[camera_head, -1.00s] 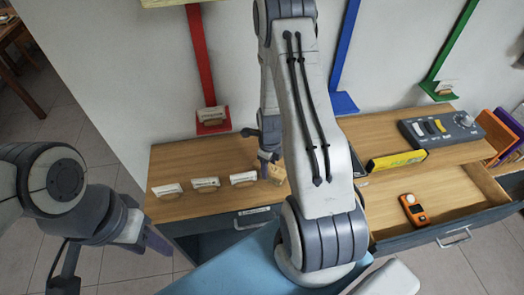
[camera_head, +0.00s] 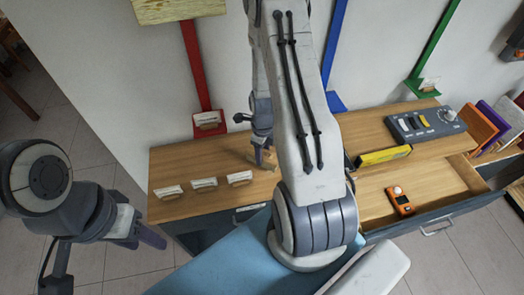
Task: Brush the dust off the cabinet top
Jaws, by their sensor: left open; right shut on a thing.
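The wooden cabinet top (camera_head: 180,213) spans the middle of the head view. My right gripper (camera_head: 263,156) points down over it, right of three small card holders, partly hidden behind my own arm. It is shut on a small tan thing (camera_head: 264,167), which looks like a brush at or just above the wood; contact is unclear. A faint darker patch, possibly dust, shows on the wood beside it. My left gripper (camera_head: 152,238) is open and empty, off the cabinet's left front corner.
Card holders (camera_head: 204,185) line the front left of the top. A grey control panel (camera_head: 424,124) and a yellow box (camera_head: 384,155) lie at right. An open drawer holds an orange device (camera_head: 401,201). Red (camera_head: 197,66), blue and green wall strips carry small ledges behind.

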